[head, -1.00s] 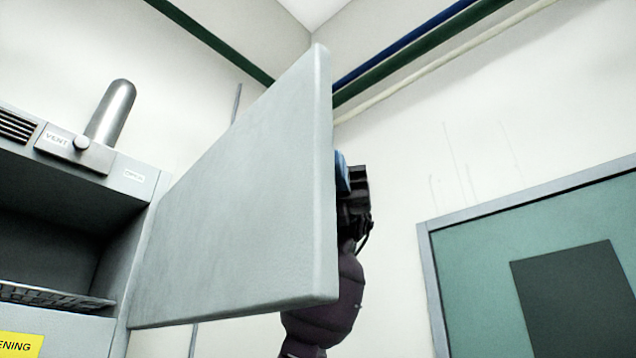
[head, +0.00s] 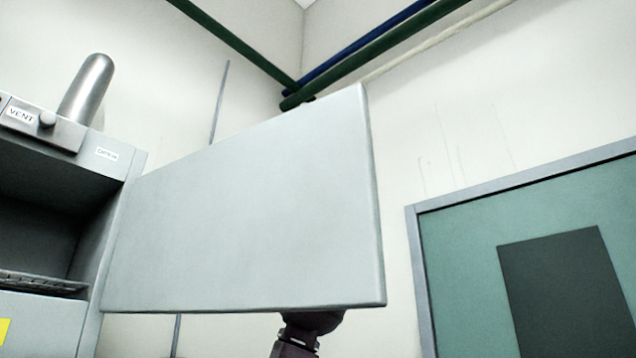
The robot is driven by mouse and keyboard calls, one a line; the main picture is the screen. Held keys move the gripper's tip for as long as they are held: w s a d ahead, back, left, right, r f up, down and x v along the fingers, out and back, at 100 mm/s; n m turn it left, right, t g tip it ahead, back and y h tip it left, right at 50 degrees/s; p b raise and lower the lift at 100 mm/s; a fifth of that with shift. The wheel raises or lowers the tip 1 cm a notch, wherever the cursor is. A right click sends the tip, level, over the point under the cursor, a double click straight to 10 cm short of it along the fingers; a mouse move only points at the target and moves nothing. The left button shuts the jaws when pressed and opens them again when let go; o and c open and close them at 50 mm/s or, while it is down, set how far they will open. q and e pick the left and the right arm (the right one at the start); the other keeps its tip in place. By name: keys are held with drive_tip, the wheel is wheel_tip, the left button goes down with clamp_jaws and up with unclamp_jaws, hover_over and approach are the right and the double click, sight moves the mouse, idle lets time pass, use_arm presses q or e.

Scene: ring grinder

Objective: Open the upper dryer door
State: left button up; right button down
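The upper dryer door (head: 245,215) is a flat light-grey panel, swung wide open to the right of the dryer (head: 115,165). Its inner face is toward me. The dark upper chamber (head: 35,235) is open at the left, with a wire shelf (head: 40,282) inside. Part of one of my arms shows below the door's lower edge, near its right end. The rest of that arm is hidden behind the door, and so is any gripper on it. No gripper shows, and whether the arm touches the door cannot be told.
A label reading VENT, a small knob (head: 47,119) and a metal pipe (head: 88,88) are on top of the dryer. A green framed panel (head: 470,260) with a dark rectangle is at the right. Pipes (head: 375,48) run high along the wall.

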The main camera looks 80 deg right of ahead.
drive_tip(key=shift+d+r, duration=0.1)
drive_tip(key=c, duration=1.5)
unclamp_jaws()
drive_tip(key=o, duration=0.4)
drive_tip(key=shift+w, duration=0.1)
drive_tip(key=shift+o, duration=0.2)
drive_tip(key=p+v, duration=0.1)
drive_tip(key=v, duration=0.9)
drive_tip(key=shift+d+p, duration=0.3)
drive_tip(key=shift+p, duration=0.05)
drive_tip(key=shift+w, duration=0.1)
